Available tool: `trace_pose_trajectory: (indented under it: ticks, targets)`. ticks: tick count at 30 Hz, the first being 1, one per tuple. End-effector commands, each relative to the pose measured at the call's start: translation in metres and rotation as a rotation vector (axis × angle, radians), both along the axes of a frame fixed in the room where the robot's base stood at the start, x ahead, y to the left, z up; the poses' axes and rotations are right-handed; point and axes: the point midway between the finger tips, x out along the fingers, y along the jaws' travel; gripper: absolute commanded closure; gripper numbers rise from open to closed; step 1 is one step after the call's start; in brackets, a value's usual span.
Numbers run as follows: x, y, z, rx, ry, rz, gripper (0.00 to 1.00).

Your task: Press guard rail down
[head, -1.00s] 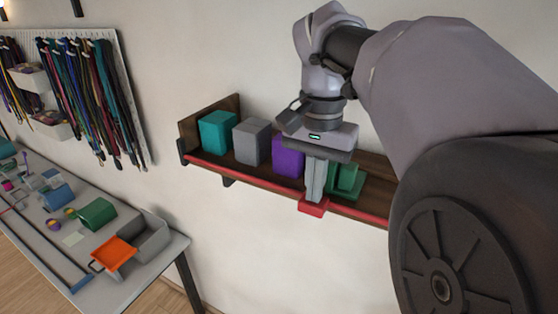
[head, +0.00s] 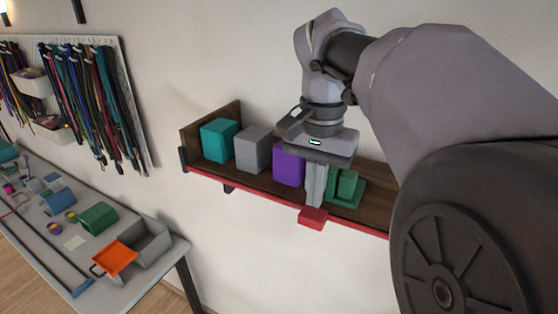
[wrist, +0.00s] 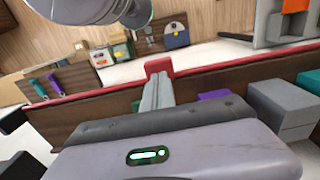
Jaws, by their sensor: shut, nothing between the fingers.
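The red guard rail (head: 250,199) runs along the front edge of the wooden wall shelf (head: 228,178). A red tab (head: 313,218) sticks out from its middle; the rail (wrist: 230,66) and tab (wrist: 158,66) also show in the wrist view. My gripper (head: 315,203) is shut and empty, pointing down, with its fingertips at the tab. The fingertips also meet the tab in the wrist view (wrist: 157,78), though I cannot tell whether they touch it. The rail's right end is hidden behind my arm.
On the shelf stand a teal block (head: 219,140), a grey block (head: 253,149), a purple block (head: 289,163) and a green stepped piece (head: 346,188) close beside my fingers. A worktable (head: 150,278) stands lower left. Cords hang on a pegboard (head: 128,90).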

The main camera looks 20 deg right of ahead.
Motion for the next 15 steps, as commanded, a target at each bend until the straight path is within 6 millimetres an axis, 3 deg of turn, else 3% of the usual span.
trace_pose_trajectory:
  ticks: [1, 15]
  targets:
    - [0.0, 0.0, 0.014, 0.0, 0.0, 0.0, 1.0]
    - [0.0, 0.0, 0.073, 0.001, 0.001, -0.001, 1.0]
